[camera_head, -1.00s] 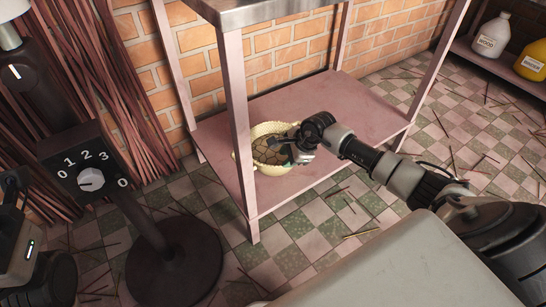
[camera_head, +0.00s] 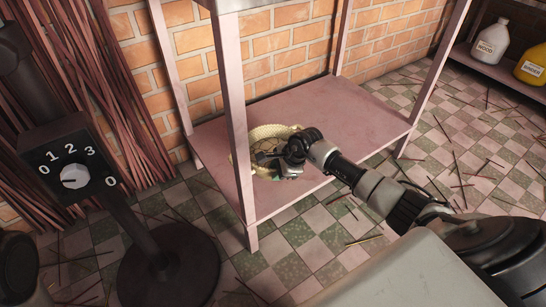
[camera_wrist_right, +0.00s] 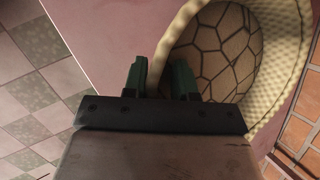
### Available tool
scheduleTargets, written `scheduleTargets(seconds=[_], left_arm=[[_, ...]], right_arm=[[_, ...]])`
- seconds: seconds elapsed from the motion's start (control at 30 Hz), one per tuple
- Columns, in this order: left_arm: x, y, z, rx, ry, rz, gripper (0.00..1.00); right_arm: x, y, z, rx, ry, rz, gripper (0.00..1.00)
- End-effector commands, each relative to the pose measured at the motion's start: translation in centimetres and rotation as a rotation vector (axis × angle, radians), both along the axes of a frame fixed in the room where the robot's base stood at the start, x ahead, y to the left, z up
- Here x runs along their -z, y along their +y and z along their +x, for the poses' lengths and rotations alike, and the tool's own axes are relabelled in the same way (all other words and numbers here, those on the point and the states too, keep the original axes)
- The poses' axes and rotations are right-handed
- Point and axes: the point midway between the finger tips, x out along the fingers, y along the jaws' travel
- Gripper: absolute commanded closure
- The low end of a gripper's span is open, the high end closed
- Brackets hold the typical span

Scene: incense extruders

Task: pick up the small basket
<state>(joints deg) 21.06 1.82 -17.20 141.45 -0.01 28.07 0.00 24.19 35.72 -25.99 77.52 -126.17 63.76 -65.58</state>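The small basket (camera_head: 278,130) is cream and woven, and sits on the lower pink shelf near its front left post. In the right wrist view its pale rim (camera_wrist_right: 284,80) curves around a brown inside with dark cracked lines. My right gripper (camera_head: 266,160) reaches over the basket's front and hides part of it. In the wrist view the right gripper's (camera_wrist_right: 160,78) two fingers are apart, with the near part of the rim between them. I cannot tell whether they touch it. My left gripper is not in view.
The pink shelf (camera_head: 340,110) has free room right of the basket. Its posts (camera_head: 236,150) and the metal top above frame the space. A dial stand (camera_head: 68,165) is at the left. Bottles (camera_head: 493,38) stand on another shelf at the far right. Sticks litter the tiled floor.

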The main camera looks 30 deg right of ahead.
Motion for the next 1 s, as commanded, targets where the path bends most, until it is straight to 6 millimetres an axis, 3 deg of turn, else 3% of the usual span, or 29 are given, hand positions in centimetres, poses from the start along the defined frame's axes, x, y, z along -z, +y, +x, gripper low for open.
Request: scheduleTargets(seconds=[0.03,0.17,0.67,0.8,1.0], left_arm=[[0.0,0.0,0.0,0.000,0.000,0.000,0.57],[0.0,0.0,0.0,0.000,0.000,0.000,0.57],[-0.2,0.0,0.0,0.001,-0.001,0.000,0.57],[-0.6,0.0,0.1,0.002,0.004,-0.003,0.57],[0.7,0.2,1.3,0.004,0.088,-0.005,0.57]], right_arm=[[0.0,0.0,0.0,0.000,0.000,0.000,0.81],[0.0,0.0,0.0,0.000,0.000,0.000,1.00],[-0.5,0.0,0.1,0.000,-0.004,0.000,1.00],[-1.5,0.0,0.1,0.000,-0.006,0.000,1.00],[-4.5,-0.1,0.1,-0.002,-0.007,-0.002,1.00]])
